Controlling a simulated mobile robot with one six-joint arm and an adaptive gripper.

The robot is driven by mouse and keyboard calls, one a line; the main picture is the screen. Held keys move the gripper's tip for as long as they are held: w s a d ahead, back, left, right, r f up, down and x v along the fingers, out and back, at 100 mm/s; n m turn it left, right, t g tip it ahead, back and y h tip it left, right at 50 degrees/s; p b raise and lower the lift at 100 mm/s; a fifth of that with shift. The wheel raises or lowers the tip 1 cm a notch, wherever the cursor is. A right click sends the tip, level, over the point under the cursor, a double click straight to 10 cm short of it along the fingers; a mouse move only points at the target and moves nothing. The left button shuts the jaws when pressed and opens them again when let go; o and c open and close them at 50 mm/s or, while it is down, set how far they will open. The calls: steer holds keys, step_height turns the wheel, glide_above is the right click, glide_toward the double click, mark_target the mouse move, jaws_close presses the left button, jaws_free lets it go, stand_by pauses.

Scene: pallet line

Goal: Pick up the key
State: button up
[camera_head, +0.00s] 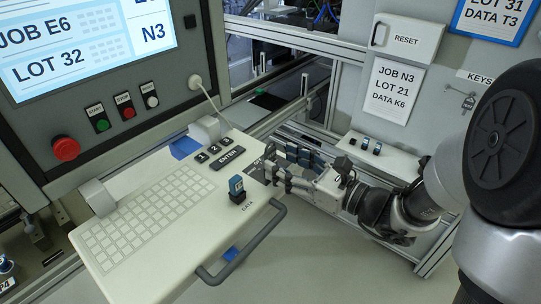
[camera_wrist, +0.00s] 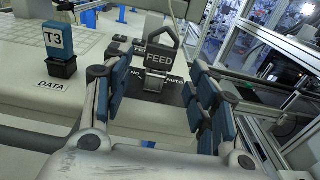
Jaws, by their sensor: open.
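A dark key with a house-shaped FEED tag (camera_wrist: 159,57) stands upright in a switch on the console's right end in the wrist view. Lettering beside it partly reads AUTO. In the head view the key (camera_head: 269,152) is small and dark just beyond my fingertips. My gripper (camera_head: 277,167) is open there, its blue-padded fingers pointing at the key. In the wrist view my gripper (camera_wrist: 154,88) has one finger on each side of the key, with visible gaps, and nothing is held. The key's lower part is hard to make out.
A blue T3 stick (camera_head: 236,186) stands in the DATA socket, left of my gripper. The console (camera_head: 140,245) has a grey handle (camera_head: 245,246) along its front. A small shelf (camera_head: 385,155) holds several dark items. A KEYS label (camera_head: 480,77) is on the right wall above a key-shaped mark.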

mark_target(272, 157)
steer(key=x, duration=0.4)
steer(key=shift+s+a+f+b, duration=0.1)
steer(key=shift+s+a+b, duration=0.05)
steer(key=shift+b, duration=0.2)
steer(key=shift+w+a, duration=0.15)
steer(key=shift+w, duration=0.1)
steer(key=shift+c, duration=0.2)
steer(key=c, duration=1)
